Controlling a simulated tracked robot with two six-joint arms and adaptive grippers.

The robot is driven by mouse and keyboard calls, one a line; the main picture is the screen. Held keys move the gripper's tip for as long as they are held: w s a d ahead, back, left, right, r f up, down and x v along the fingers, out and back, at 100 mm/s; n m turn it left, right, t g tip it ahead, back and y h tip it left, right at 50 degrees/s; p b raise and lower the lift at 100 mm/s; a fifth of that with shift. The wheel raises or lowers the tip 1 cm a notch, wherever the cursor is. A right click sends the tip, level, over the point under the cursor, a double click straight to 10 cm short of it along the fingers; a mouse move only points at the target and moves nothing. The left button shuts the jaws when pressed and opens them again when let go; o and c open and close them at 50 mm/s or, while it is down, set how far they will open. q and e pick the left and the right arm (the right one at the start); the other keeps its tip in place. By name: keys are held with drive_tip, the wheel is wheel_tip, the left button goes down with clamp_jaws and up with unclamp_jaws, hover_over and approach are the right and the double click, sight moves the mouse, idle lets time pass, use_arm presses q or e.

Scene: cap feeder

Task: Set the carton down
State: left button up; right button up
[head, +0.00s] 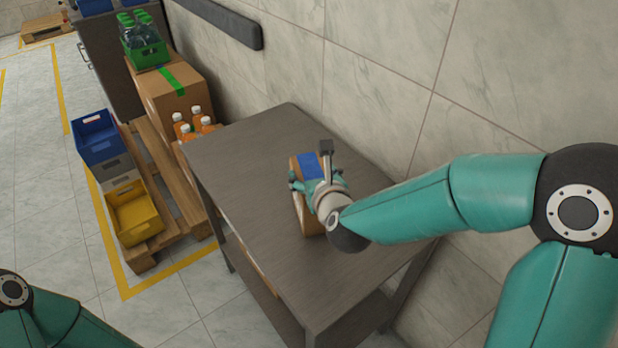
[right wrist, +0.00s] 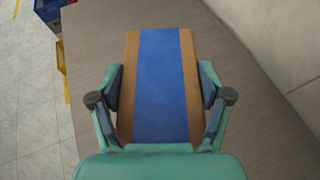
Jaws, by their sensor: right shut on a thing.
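The carton is a brown box with a broad blue band along its top. In the head view the carton (head: 300,214) is over the middle of the grey table (head: 258,140), partly hidden by my right gripper (head: 313,180). In the right wrist view the carton (right wrist: 162,85) lies between the two fingers of my right gripper (right wrist: 161,92), which are shut on its sides. The table top (right wrist: 235,75) shows below and around it. I cannot tell whether the carton touches the table. Only a part of my left arm shows at the lower left; its gripper is out of view.
Left of the table, a wooden pallet (head: 160,170) bears a large cardboard box (head: 172,92), orange bottles (head: 182,128) and a green crate of bottles (head: 146,54). A tiled wall (head: 390,60) runs behind the table. The table's near end is clear.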

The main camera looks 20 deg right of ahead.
drive_tip(key=shift+f, duration=0.2)
drive_tip(key=o, duration=1.4)
drive_tip(key=shift+f, duration=0.1)
drive_tip(key=shift+c, duration=0.2)
drive_tip(key=o, duration=0.4)
